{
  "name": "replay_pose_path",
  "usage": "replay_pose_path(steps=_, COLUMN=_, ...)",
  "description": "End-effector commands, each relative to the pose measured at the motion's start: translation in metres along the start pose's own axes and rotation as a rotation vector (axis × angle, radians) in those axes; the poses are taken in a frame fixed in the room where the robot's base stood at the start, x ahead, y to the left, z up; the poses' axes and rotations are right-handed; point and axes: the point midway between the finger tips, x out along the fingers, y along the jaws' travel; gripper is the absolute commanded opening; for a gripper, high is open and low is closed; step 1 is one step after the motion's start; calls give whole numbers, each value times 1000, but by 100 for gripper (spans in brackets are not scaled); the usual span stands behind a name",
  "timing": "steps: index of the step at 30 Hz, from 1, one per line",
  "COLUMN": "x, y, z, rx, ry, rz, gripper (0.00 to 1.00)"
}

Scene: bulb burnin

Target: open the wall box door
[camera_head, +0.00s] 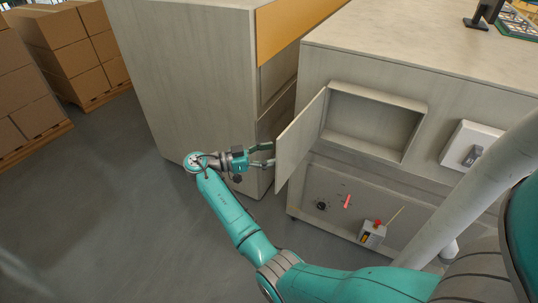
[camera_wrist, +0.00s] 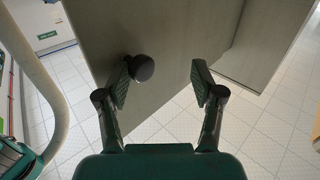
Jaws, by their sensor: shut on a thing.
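The wall box (camera_head: 370,128) is a shallow grey recess in the front of a cabinet, and its inside is empty. Its door (camera_head: 301,138) stands swung out to the left, clearly open. My gripper (camera_head: 268,154) is at the door's outer side, near its free edge. In the wrist view the door is a grey panel (camera_wrist: 165,40) ahead of my gripper (camera_wrist: 162,82). A dark round knob (camera_wrist: 141,68) on it sits against the left fingertip. The right finger shows a gap to the knob in this view. The knob is hidden in the head view.
A switch box with a grey lever (camera_head: 472,153) is right of the recess. Below are a black dial (camera_head: 321,206), a red stick (camera_head: 347,201) and a small box with a red button (camera_head: 373,233). Another cabinet (camera_head: 190,80) stands close left; open floor (camera_head: 130,200) lies beyond.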

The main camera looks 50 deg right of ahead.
Motion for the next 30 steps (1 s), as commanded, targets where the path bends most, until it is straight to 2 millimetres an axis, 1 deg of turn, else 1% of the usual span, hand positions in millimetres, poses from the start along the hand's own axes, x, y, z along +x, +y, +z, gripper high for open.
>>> replay_pose_path(steps=1, x=1, y=-2, z=-11, rx=9, ry=1, rz=-2, gripper=52)
replay_pose_path(steps=9, x=0, y=-1, z=-59, rx=11, ry=2, rz=-1, gripper=52)
replay_pose_path(steps=12, x=0, y=-1, z=-75, rx=10, ry=1, rz=-1, gripper=52)
replay_pose_path(steps=15, x=0, y=-1, z=-86, rx=9, ry=2, rz=0, gripper=52)
replay_pose_path(steps=21, x=0, y=0, z=-96, rx=7, ry=2, rz=0, gripper=52)
replay_pose_path(steps=30, x=0, y=0, z=-97, rx=6, ry=2, rz=0, gripper=52)
